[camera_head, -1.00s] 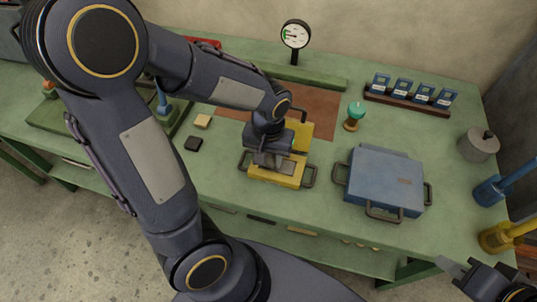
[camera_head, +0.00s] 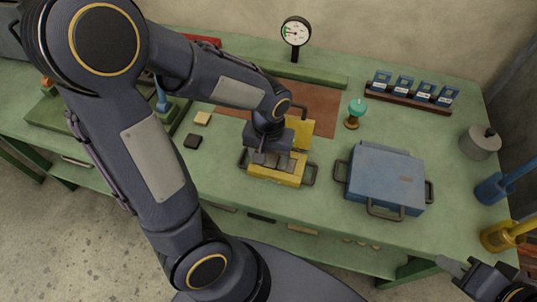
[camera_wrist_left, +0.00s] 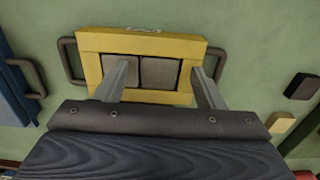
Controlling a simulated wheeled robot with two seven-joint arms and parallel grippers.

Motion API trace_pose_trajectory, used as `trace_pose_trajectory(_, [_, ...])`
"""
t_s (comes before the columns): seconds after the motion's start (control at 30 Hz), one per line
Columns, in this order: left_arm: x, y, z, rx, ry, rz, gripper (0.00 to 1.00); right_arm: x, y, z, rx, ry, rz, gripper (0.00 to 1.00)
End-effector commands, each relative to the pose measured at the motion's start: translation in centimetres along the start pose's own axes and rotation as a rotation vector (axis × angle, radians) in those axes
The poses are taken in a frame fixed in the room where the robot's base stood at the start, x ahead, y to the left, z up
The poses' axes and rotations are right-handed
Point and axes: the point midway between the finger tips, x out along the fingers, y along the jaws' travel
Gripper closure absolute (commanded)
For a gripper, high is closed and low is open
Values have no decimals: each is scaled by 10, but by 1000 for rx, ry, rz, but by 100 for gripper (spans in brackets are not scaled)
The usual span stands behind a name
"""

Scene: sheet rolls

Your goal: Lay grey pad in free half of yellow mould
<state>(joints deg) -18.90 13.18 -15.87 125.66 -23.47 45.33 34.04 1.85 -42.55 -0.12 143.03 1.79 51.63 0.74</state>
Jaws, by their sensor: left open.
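The yellow mould (camera_head: 275,180) lies open on the green bench, its raised lid (camera_head: 301,131) behind. In the left wrist view, the mould frame (camera_wrist_left: 140,43) holds two grey pads side by side: one grey pad (camera_wrist_left: 159,73) and another grey pad (camera_wrist_left: 119,69) next to it. Both look flat inside the frame. My left gripper (camera_wrist_left: 160,80) is open over the mould, its fingers apart on either side of the pads, with nothing between them held. My right gripper (camera_head: 462,267) is at the lower right, away from the mould, and looks open and empty.
A closed blue mould (camera_head: 385,180) with handles stands to the right. A black block (camera_head: 192,141) and a tan block (camera_head: 202,119) lie to the left. A teal-topped stamp (camera_head: 355,112), a dial gauge (camera_head: 295,33) and a rack of blue cards (camera_head: 408,96) stand behind.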

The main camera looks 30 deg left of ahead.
Motion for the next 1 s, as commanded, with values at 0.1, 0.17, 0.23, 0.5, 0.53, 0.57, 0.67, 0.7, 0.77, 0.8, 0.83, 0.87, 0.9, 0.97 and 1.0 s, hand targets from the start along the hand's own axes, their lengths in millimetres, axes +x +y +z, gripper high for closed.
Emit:
trace_pose_trajectory(0.1, [-1,0,0,0,0,0,37,0,0,0,0,0,0,72])
trace_pose_trajectory(0.17, [-4,0,0,0,1,0,37,-1,0,0,0,0,0,72])
trace_pose_trajectory(0.23, [-12,0,-1,0,4,2,37,-2,-1,-1,0,0,0,72])
trace_pose_trajectory(0.5, [-58,0,-1,0,4,3,37,-8,-4,-4,0,0,0,72])
trace_pose_trajectory(0.53, [-62,0,-1,0,4,3,37,-8,-4,-4,0,0,0,72])
trace_pose_trajectory(0.57, [-66,0,-1,0,4,3,37,-8,-4,-4,0,0,0,72])
trace_pose_trajectory(0.67, [-74,0,0,0,2,1,37,-9,-4,-4,0,0,0,72])
trace_pose_trajectory(0.7, [-76,0,0,0,1,1,37,-9,-4,-5,0,0,0,72])
trace_pose_trajectory(0.77, [-78,0,0,0,0,0,37,-9,-4,-5,0,0,0,72])
trace_pose_trajectory(0.8, [-78,0,0,0,0,0,37,-9,-4,-5,0,0,0,72])
trace_pose_trajectory(0.83, [-78,0,0,0,0,0,37,-9,-4,-4,0,0,0,72])
trace_pose_trajectory(0.87, [-78,0,0,0,0,0,37,-9,-4,-4,0,0,0,72])
trace_pose_trajectory(0.9, [-78,0,0,0,0,0,37,-9,-4,-4,0,0,0,72])
trace_pose_trajectory(0.97, [-78,0,0,0,0,0,37,-9,-4,-4,0,0,0,72])
trace_pose_trajectory(1.0, [-78,0,0,0,0,0,37,-9,-4,-4,0,0,0,72])
